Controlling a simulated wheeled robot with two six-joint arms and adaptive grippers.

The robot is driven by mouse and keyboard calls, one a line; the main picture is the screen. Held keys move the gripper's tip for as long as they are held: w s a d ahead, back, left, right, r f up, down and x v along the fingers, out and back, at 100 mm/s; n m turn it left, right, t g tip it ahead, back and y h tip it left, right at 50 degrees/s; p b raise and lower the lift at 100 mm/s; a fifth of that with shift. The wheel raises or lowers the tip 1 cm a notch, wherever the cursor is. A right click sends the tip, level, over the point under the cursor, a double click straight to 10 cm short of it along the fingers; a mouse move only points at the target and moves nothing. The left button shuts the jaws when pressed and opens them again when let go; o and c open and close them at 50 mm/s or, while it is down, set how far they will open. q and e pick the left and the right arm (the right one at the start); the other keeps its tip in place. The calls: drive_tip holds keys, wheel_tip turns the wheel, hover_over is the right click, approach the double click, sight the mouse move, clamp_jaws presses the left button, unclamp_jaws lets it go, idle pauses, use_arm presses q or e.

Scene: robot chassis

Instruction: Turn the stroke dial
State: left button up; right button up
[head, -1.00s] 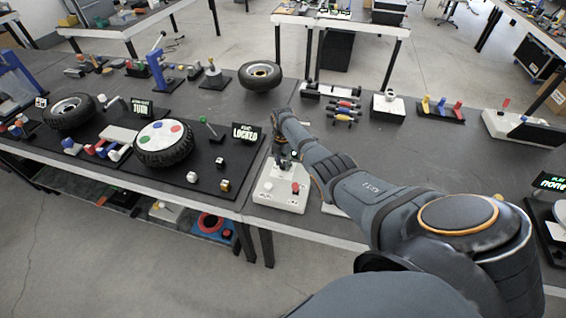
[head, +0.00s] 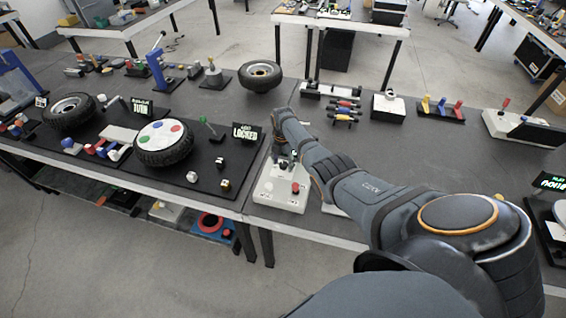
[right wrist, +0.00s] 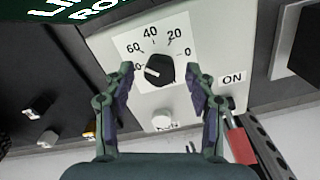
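The stroke dial is a black knob (right wrist: 160,70) with a white pointer line, on a white panel (right wrist: 207,42) in the right wrist view. Its printed scale runs from 0 on the right through 20, 40 and 60 to a partly covered number on the left. In the head view my right gripper (head: 285,158) is over the back of the white control box (head: 278,200), hiding the dial. My left gripper is not in view.
A red switch part (right wrist: 239,142) is beside the ON label, close to the right finger. A dark display with green-white letters (right wrist: 75,8) is at the upper left. A wheel station (head: 163,143) stands left of the box.

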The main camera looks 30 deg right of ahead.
sight(283, 164)
drive_tip(key=shift+r, duration=0.1)
drive_tip(key=shift+w+d+r, duration=0.1)
drive_tip(key=shift+r, duration=0.3)
wheel_tip(283, 164, up, 11)
idle(0.4)
